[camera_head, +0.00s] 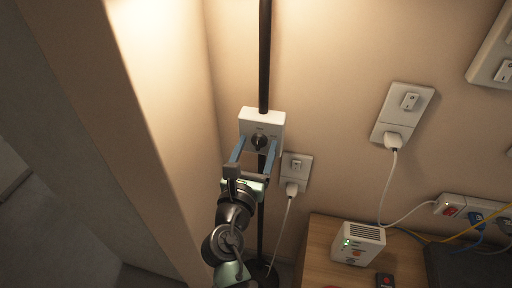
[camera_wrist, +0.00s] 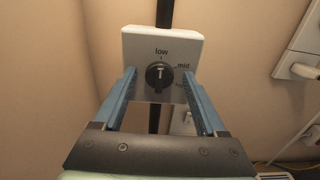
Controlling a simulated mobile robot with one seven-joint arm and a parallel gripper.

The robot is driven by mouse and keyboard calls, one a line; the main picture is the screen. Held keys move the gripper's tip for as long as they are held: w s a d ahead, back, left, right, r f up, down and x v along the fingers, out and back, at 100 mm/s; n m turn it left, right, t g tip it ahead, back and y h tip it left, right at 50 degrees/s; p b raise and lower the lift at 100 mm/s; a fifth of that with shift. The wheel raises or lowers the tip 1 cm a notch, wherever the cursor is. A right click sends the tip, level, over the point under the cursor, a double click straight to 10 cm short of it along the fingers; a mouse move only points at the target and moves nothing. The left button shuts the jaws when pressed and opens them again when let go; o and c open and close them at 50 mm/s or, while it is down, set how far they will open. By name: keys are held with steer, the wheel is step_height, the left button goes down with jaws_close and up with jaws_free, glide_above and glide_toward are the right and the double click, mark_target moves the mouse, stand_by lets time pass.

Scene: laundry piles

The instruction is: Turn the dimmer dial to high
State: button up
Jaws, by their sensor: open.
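The dimmer dial (camera_wrist: 159,76) is a round black knob on a white box (camera_wrist: 135,43), which is fixed to a black vertical pole. In the wrist view its light pointer mark is up, at the "low" label; "mid" is printed to its right, and a label below that is partly hidden by a finger. The dial also shows in the head view (camera_head: 259,142). My gripper (camera_wrist: 160,78) is open, with its two blue fingers on either side of the dial, apart from it in the picture. I cannot tell how far the fingertips are from the box face.
The black pole (camera_head: 264,60) runs above and below the box. A socket with a white plug (camera_head: 292,188) is close at the right. A wooden cabinet (camera_head: 318,240) with a white device (camera_head: 358,243) stands lower right. A wall corner is at left.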

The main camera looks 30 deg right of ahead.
jaws_close()
steer(key=shift+m, duration=0.4)
steer(key=m+b, duration=0.1)
steer(key=m, duration=0.4)
steer(key=shift+f+m, duration=0.15)
steer(key=shift+m, duration=0.15)
steer(key=m+b, duration=0.2)
steer(key=m, duration=0.3)
steer(key=shift+s+f+b, duration=0.1)
steer(key=shift+f+b, duration=0.05)
steer(key=shift+b, duration=0.2)
steer(key=m+b, duration=0.3)
steer(key=m, duration=0.3)
steer(key=shift+d+f+m+b, duration=0.1)
steer(key=shift+f+m+b, duration=0.05)
steer(key=shift+m+b, duration=0.2)
steer(key=m+b, duration=0.3)
steer(key=m, duration=0.2)
steer(key=shift+m, duration=0.35)
